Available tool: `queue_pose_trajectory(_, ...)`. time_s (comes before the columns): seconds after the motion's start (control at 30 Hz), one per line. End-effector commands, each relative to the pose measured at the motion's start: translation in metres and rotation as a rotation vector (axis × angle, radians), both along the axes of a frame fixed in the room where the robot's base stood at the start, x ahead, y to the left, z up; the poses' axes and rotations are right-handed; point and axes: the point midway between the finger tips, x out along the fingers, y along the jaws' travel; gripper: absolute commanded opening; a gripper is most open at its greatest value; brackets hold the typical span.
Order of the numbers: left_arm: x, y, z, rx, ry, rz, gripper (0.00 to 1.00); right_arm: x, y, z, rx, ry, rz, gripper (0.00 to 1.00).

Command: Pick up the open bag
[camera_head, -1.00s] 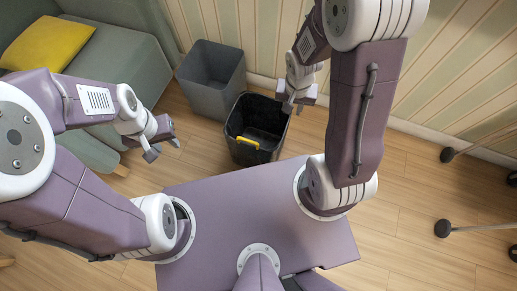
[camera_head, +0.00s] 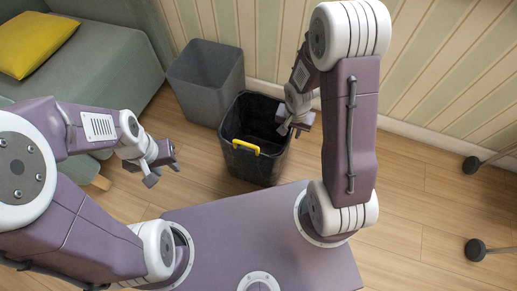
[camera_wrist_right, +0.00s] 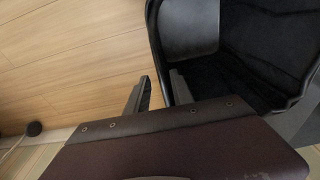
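The open bag (camera_head: 262,160) is a black, open-topped, bin-like container with a yellow handle (camera_head: 246,146) on its near rim. It stands upright on the wooden floor just beyond my base. My right gripper (camera_head: 290,131) is at the bag's right rim. In the right wrist view my right gripper (camera_wrist_right: 158,92) has its two fingers apart, seemingly one on each side of the bag's wall (camera_wrist_right: 156,45); contact cannot be told. The bag's dark inside shows there. My left gripper (camera_head: 163,174) is open and empty, left of the bag and apart from it.
A grey bin (camera_head: 207,85) stands behind and left of the bag, close to it. A green-grey sofa (camera_head: 105,75) with a yellow cushion (camera_head: 38,45) is at the left. The striped wall (camera_head: 440,70) runs behind. Dark round feet (camera_head: 474,250) of furniture are on the right floor.

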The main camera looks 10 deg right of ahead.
Motion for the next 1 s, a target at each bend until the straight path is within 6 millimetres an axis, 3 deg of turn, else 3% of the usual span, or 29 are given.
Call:
queue_pose_trajectory(0.2,0.0,0.0,-0.037,0.0,0.0,0.0,0.36,0.008,-0.002,-0.045,0.0,0.004,0.0,0.28)
queue_pose_trajectory(0.27,0.0,0.0,-0.041,0.0,0.0,0.0,0.36,0.01,-0.003,-0.05,0.0,0.001,0.0,0.28)
queue_pose_trajectory(0.47,0.0,0.0,-0.037,0.0,0.0,0.0,0.36,0.01,-0.003,-0.047,0.001,0.001,0.0,0.28)
queue_pose_trajectory(0.57,0.0,0.0,-0.037,0.0,0.0,0.0,0.36,0.01,-0.003,-0.047,0.001,0.001,0.0,0.03)
queue_pose_trajectory(0.6,0.0,0.0,-0.037,0.0,0.0,0.0,0.36,0.01,-0.003,-0.047,0.001,0.001,0.0,0.0)
queue_pose_trajectory(1.0,0.0,0.0,-0.037,0.0,0.0,0.0,0.36,0.01,-0.003,-0.047,0.001,0.001,0.0,0.0)
